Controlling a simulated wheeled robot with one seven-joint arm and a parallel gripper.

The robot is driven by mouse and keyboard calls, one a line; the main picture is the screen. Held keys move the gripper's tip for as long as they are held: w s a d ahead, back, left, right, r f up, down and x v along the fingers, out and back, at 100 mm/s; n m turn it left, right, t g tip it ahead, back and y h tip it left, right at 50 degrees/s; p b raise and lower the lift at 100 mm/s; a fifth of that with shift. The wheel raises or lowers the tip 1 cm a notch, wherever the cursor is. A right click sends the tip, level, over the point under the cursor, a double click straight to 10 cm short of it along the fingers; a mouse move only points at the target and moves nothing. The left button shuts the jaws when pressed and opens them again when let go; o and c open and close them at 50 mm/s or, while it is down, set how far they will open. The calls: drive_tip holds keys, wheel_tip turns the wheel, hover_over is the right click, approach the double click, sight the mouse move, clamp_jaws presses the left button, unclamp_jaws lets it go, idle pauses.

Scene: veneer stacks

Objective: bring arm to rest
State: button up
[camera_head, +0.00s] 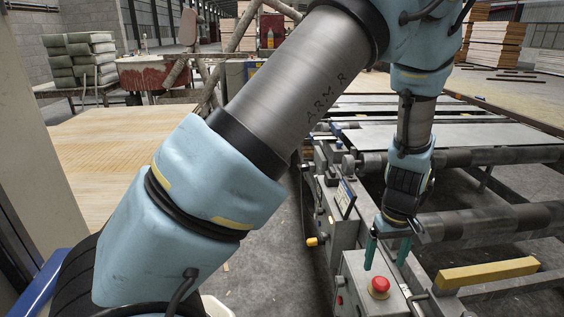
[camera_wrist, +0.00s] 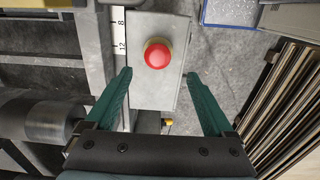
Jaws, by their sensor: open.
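My gripper (camera_head: 387,254) points down above a grey control box (camera_head: 357,268) on the side of the machine. Its two green fingers are apart, with nothing between them. In the wrist view my gripper (camera_wrist: 158,95) is also open, and the grey box (camera_wrist: 151,25) lies beyond the fingertips. A red mushroom button (camera_head: 379,287) sits on top of the box, below and slightly left of the gripper in the head view. The same button (camera_wrist: 158,54) shows between and beyond the fingers in the wrist view. My arm crosses the head view and hides part of the machine.
Machine rollers (camera_head: 490,222) lie right of the gripper, with a yellow bar (camera_head: 487,273) close below them. A light wooden veneer stack (camera_head: 115,150) stands at left. Bare concrete floor (camera_head: 262,262) shows between stack and machine. Further stacks (camera_head: 496,45) stand at the back right.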

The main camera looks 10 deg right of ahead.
drive_tip(key=w+a+r, duration=0.4)
drive_tip(key=w+a, duration=0.1)
drive_tip(key=a, duration=0.3)
drive_tip(key=w+a+r, duration=0.5)
drive_tip(key=a, duration=0.4)
drive_tip(key=s+a+r, duration=0.1)
drive_tip(key=a+r, duration=0.2)
drive_tip(key=a, duration=0.7)
drive_tip(key=s+a+r+t, duration=0.1)
drive_tip(key=s+a+r, duration=0.1)
drive_tip(key=a, duration=0.9)
drive_tip(key=shift+r+m+t, duration=0.3)
drive_tip(key=shift+r, duration=0.15)
drive_tip(key=shift+w+d, duration=0.1)
drive_tip(key=shift+c, duration=0.2)
idle(0.7)
